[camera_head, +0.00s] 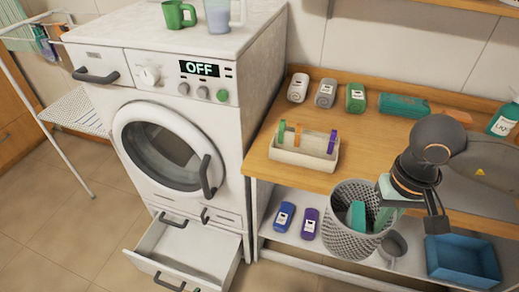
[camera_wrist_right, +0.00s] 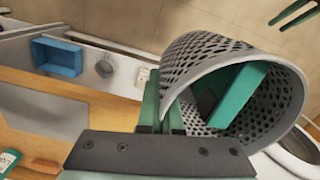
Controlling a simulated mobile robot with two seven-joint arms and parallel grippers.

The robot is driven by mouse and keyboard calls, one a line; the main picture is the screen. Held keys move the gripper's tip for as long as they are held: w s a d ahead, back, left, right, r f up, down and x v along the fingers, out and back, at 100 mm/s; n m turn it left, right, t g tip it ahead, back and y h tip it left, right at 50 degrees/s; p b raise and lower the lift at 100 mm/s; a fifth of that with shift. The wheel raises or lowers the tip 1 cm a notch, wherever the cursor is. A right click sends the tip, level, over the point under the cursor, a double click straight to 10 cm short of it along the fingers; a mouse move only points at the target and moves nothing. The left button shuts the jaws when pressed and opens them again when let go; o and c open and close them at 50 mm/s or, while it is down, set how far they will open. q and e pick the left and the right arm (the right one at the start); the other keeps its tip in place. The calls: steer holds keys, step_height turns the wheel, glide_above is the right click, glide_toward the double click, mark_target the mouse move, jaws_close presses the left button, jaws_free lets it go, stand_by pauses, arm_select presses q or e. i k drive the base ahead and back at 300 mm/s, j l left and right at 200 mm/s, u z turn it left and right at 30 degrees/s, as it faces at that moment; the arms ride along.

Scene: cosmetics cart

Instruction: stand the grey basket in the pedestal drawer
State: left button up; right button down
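The grey mesh basket (camera_head: 343,232) hangs in front of the shelf, slightly tilted. My right gripper (camera_head: 385,203) is closed on its rim wall, one finger inside and one outside; the wrist view shows the grip on the basket (camera_wrist_right: 285,95) too. A teal block (camera_head: 357,214) is inside the basket, also in the wrist view (camera_wrist_right: 242,95). The white pedestal drawer (camera_head: 190,250) under the washer is pulled open and looks empty.
The washing machine (camera_head: 165,130) stands above the drawer. The wooden counter (camera_head: 265,155) holds a cream tray (camera_head: 290,155) and several bottles. Below, blue (camera_head: 285,216) and purple (camera_head: 310,223) bottles, a grey mug (camera_head: 393,246) and a blue crate (camera_head: 462,258) sit on the shelf. Floor left of the drawer is clear.

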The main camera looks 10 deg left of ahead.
mark_target(196, 267)
steer(key=u, duration=1.05)
steer(key=i+j+u, duration=0.15)
steer(key=u, duration=0.15)
steer(key=i+j+u, duration=0.15)
steer(key=u, duration=0.2)
steer(key=i, duration=0.1)
